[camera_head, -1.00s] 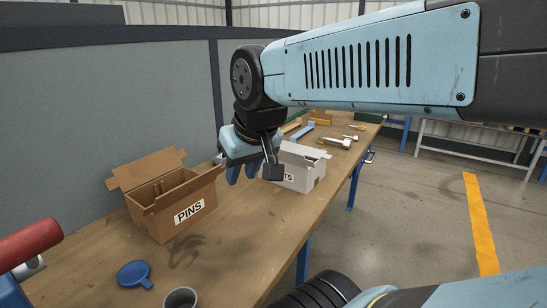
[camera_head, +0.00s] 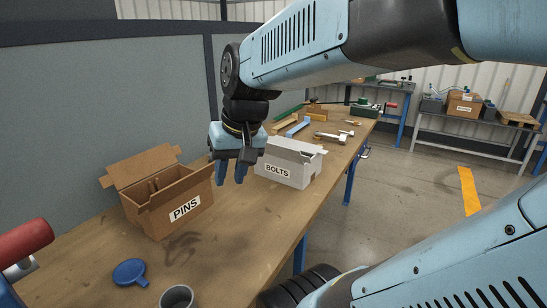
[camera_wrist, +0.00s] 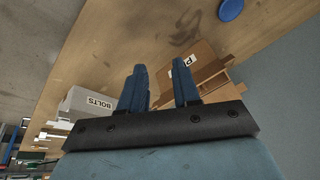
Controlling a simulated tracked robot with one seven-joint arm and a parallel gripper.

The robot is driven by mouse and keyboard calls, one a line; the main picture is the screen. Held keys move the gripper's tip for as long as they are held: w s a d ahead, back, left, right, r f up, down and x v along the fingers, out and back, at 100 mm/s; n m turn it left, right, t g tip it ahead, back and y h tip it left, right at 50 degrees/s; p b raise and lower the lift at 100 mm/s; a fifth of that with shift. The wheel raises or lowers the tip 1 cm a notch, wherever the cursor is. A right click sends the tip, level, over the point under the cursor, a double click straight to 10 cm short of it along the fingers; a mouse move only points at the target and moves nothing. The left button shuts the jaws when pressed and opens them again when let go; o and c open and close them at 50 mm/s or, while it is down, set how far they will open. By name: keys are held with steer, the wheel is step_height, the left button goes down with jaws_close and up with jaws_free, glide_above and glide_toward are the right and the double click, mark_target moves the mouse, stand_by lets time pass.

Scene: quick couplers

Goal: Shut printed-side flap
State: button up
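The brown cardboard PINS box (camera_head: 170,222) stands open on the workbench, its printed face toward the front right. One large flap (camera_head: 146,166) stands up at its back.
A grey BOLTS box (camera_head: 288,170) stands just right of my gripper. A blue lid (camera_head: 130,272) and a grey cup (camera_head: 177,297) sit at the front. A red-handled object (camera_head: 25,242) is at the left edge. Tools (camera_head: 335,135) lie farther back. Bench between boxes is clear.

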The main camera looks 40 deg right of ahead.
steer(key=w+d+f+m+g+y, duration=0.1)
steer(key=w+d+f+m+y, duration=0.4)
steer(key=d+m+y, duration=0.15)
steer(key=m+t+h, duration=0.2)
steer(key=m+t, duration=1.3)
steer(key=m, duration=0.2)
glide_toward(302, 158)
steer(key=shift+y, duration=0.25)
steer(key=x, duration=1)
steer(key=shift+w+d+f, duration=0.1)
steer(key=shift+w+d, duration=0.1)
jaws_close()
steer(key=shift+d, duration=0.1)
